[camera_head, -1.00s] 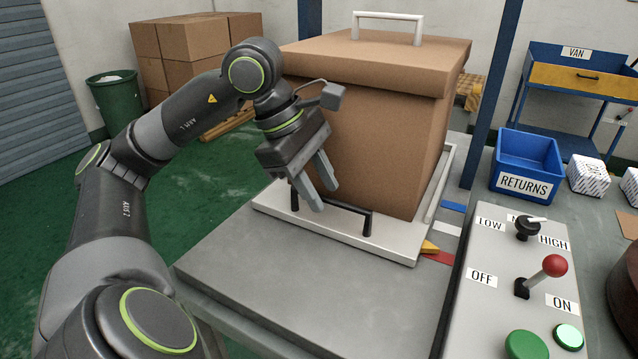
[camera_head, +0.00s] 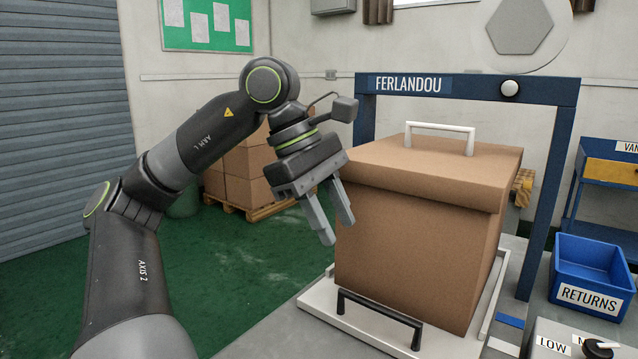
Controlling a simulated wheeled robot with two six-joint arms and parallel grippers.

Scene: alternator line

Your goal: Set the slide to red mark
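The slide (camera_head: 322,312) is a white flat tray with a black bar handle (camera_head: 380,318) on its front, and it carries a large lidded cardboard box (camera_head: 405,245). My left gripper (camera_head: 337,232) is in front of the box's left side, above the handle in the picture. Its fingers are apart and I see nothing between them; they are clear of the handle. A blue mark (camera_head: 510,320) and a white mark (camera_head: 503,347) lie right of the slide. The red mark and the slide's yellow pointer are outside the view. My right gripper is not in view.
A blue frame (camera_head: 548,190) labelled FERLANDOU arches behind the box. A blue RETURNS bin (camera_head: 590,268) and a control panel edge (camera_head: 550,330) with a black knob (camera_head: 597,350) are at right. Stacked cartons (camera_head: 240,175) stand behind my arm. Green floor is clear at left.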

